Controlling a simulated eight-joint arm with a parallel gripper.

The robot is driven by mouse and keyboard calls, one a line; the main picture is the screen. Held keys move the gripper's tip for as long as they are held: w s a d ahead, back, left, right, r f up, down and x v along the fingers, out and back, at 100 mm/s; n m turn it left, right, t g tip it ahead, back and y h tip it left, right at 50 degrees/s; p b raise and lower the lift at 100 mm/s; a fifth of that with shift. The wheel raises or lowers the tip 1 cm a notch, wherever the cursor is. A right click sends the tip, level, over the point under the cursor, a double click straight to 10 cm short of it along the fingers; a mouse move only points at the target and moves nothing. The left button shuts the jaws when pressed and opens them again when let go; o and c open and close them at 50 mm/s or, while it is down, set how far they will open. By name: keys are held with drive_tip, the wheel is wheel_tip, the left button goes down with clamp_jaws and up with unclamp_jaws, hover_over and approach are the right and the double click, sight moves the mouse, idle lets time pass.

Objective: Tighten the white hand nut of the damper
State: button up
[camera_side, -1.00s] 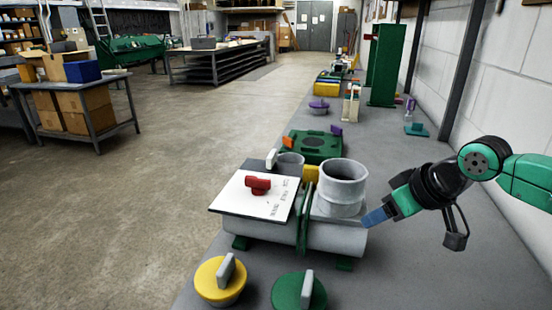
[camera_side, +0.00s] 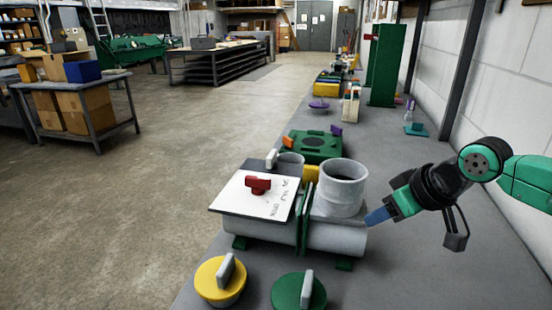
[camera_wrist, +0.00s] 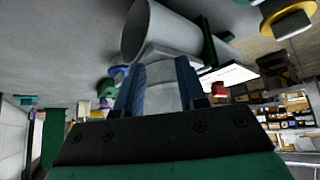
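The damper is a grey duct (camera_side: 338,238) lying on the bench, with an upright round collar (camera_side: 342,190) and a white plate (camera_side: 240,196) carrying a red handle (camera_side: 258,185). A whitish handle (camera_side: 271,158) shows behind the plate; I cannot tell if it is the white hand nut. My gripper (camera_side: 376,217) is at the duct's right end, and I cannot tell if it touches. In the wrist view its two blue fingers (camera_wrist: 160,88) stand apart, with a grey round part beyond and between them. No grip on anything shows.
A yellow knob (camera_side: 219,283) and a green knob (camera_side: 292,293), each with a grey handle, stand in front of the duct. A green box (camera_side: 314,146) sits behind it. A tall green column (camera_side: 386,62) stands farther back. Bench to the right is mostly clear.

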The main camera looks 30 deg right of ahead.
drive_tip(key=shift+r, duration=0.3)
drive_tip(key=c, duration=0.3)
wheel_tip(320, 180, up, 12)
drive_tip(key=shift+f, duration=0.1)
clamp_jaws()
drive_tip(key=m, duration=0.8)
hover_over(275, 168)
drive_tip(key=s+d, duration=0.1)
drive_tip(key=s, duration=0.7)
wheel_tip(275, 168, down, 6)
drive_tip(key=shift+y, duration=0.4)
drive_tip(key=x, duration=0.9)
drive_tip(key=shift+w, duration=0.1)
